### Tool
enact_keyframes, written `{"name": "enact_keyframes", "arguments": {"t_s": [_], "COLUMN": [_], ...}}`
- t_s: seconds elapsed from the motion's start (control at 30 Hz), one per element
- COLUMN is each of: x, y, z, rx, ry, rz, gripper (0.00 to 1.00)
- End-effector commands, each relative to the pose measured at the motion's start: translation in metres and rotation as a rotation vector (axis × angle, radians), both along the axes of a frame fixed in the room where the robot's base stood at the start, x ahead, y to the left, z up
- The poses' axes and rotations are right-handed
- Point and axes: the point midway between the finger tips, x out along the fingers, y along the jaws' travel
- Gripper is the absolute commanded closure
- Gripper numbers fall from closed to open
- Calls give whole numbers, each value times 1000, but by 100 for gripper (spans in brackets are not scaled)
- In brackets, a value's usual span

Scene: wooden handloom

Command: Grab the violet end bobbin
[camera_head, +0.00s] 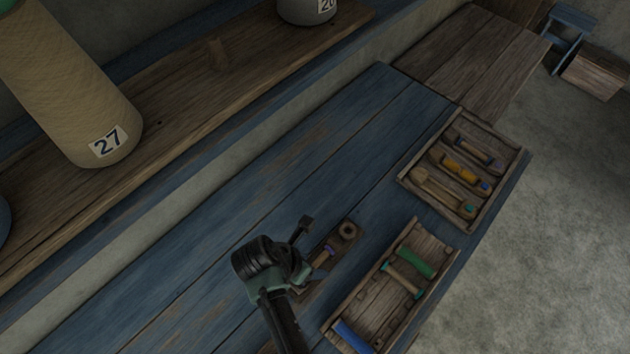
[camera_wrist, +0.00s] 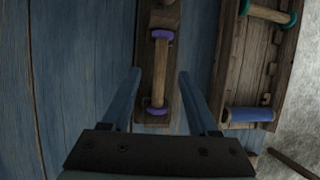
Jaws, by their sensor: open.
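The violet end bobbin (camera_wrist: 160,71) is a wooden spool with a violet flange at each end. In the wrist view it lies lengthwise on a narrow wooden board, between and ahead of my fingers. My gripper (camera_wrist: 160,90) is open, with one finger on each side of the board and nothing held. In the head view my gripper (camera_head: 304,236) is above the blue bench, and the bobbin (camera_head: 324,256) shows only in part beside it. I cannot tell the exact height of the fingers above the bobbin.
A wooden tray (camera_head: 341,307) with green-ended and blue bobbins stands right of the board. A second tray (camera_head: 408,171) with several shuttle-like tools lies farther back. A large cone marked 27 (camera_head: 66,84) stands on a wooden shelf at left. The blue bench (camera_head: 290,160) is mostly clear.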

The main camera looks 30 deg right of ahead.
Motion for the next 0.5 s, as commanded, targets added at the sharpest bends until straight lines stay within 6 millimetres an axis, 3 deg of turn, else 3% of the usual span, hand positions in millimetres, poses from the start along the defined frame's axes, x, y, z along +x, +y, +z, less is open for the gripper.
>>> {"name": "enact_keyframes", "arguments": {"t_s": [0.33, 0.5], "x": [0, 0], "y": [-3, -3], "z": [-8, -8], "rx": [1, 1], "ry": [-2, -2], "rz": [0, 1], "gripper": [40, 70]}}
